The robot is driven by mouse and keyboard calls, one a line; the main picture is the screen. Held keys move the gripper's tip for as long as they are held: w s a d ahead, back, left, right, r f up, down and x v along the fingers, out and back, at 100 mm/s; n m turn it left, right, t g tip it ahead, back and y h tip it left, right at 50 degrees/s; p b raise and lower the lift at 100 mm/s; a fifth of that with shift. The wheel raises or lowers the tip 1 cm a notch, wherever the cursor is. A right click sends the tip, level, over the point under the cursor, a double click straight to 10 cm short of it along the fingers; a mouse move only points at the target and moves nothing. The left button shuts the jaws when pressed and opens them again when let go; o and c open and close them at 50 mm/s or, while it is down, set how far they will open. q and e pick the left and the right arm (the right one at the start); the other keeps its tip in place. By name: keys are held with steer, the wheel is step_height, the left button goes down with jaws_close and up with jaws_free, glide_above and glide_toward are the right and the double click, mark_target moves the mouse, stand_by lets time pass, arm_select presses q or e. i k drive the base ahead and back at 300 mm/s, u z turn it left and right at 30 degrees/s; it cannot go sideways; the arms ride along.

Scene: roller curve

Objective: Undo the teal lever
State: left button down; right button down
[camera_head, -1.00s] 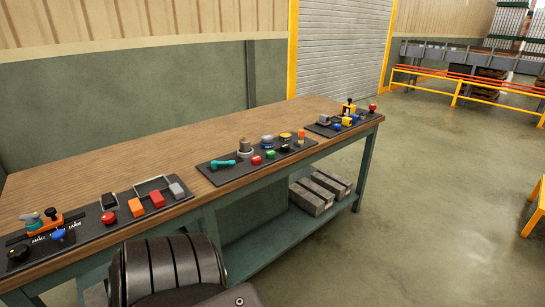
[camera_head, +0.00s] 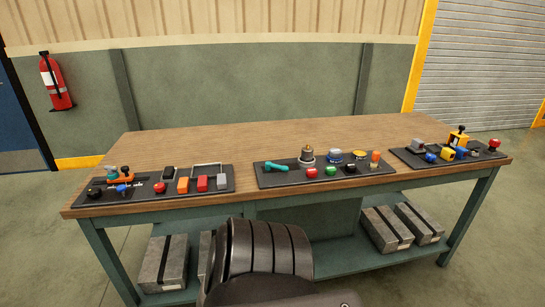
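A teal lever (camera_head: 277,168) lies at the left end of the middle black panel (camera_head: 325,177) on the wooden workbench (camera_head: 240,143). Its handle points left and looks about level along the panel. Another small teal part (camera_head: 112,175) shows at the back left of the left panel (camera_head: 145,196); its exact shape is too small to tell. A black ribbed part of my own body covers the bottom centre of the view. Neither of my grippers is in view.
Red, green and black buttons sit right of the teal lever. The right panel (camera_head: 440,162) holds yellow, blue and red controls. Grey blocks (camera_head: 383,230) lie on the lower shelf. A fire extinguisher (camera_head: 56,82) hangs on the wall. Bare tabletop lies behind the panels.

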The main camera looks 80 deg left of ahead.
mark_target(268, 165)
steer(key=u, duration=0.85)
steer(key=i, duration=0.85)
steer(key=u, duration=1)
